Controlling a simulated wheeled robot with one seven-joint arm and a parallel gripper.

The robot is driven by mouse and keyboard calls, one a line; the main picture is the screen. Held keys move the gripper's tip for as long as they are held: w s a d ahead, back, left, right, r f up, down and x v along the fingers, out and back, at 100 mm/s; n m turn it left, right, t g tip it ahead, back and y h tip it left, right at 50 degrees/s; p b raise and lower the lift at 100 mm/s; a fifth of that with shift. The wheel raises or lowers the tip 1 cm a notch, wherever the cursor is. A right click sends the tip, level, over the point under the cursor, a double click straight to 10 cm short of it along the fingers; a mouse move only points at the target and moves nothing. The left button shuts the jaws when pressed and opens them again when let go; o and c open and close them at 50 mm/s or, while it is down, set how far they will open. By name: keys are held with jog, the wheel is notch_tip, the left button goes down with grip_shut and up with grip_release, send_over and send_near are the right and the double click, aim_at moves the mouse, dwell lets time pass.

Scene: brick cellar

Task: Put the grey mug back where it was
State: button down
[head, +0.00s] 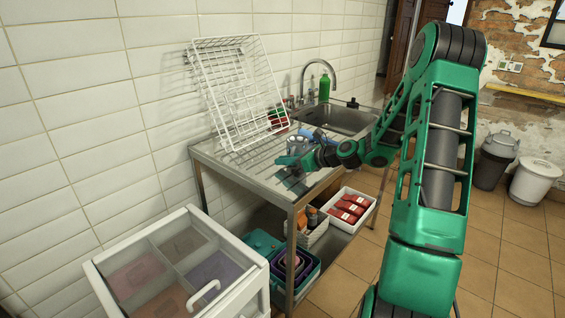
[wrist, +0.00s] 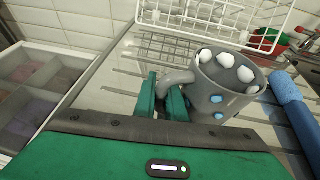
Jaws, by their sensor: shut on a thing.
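The grey mug (wrist: 222,92) has blue spots on its outside and white round shapes at its rim. In the wrist view my gripper (wrist: 165,98) is shut on the mug's handle, at the mug's left side. The mug looks upright, over the ridged metal drainboard; I cannot tell whether its base touches the metal. In the head view my gripper (head: 287,160) is over the drainboard (head: 250,155), and the mug (head: 296,145) shows small and partly hidden behind my arm.
A white wire rack (head: 238,90) leans on the wall behind the drainboard. A blue cylindrical thing (wrist: 292,108) lies right of the mug. The sink (head: 345,119), tap (head: 320,65) and green bottle (head: 324,87) are farther back. A white drawer unit (head: 105,280) stands at front left.

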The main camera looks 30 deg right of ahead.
jog(key=c, duration=1.8)
grip_release()
jog(key=v, duration=1.1)
jog(key=shift+s+d+r, duration=0.1)
jog(key=shift+s+r, duration=0.15)
jog(key=shift+s, duration=0.05)
jog(key=s+a+n+g, duration=0.1)
jog(key=n, duration=0.1)
jog(key=s+a+f+n+g, duration=0.1)
jog(key=a+n, duration=0.1)
jog(key=s+a+f+n+g, duration=0.1)
jog(key=s+a+n, duration=0.1)
jog(key=shift+f+g+h, duration=0.15)
jog(key=shift+g+h, duration=0.15)
jog(key=shift+h, duration=0.1)
jog(key=s+a+r+n+g+h, duration=0.1)
jog(key=s+n+g, duration=0.2)
jog(key=s+n, duration=0.3)
jog(key=s+a+r+n+g+h, duration=0.1)
jog(key=s+n, duration=0.5)
jog(key=s, duration=0.9)
jog(key=s+a+r+n+g+h, duration=0.2)
jog(key=s+n, duration=0.4)
jog(key=s, duration=0.4)
jog(key=shift+s+g+h, duration=0.35)
jog(key=shift+g+h, duration=0.15)
jog(key=shift+g, duration=0.8)
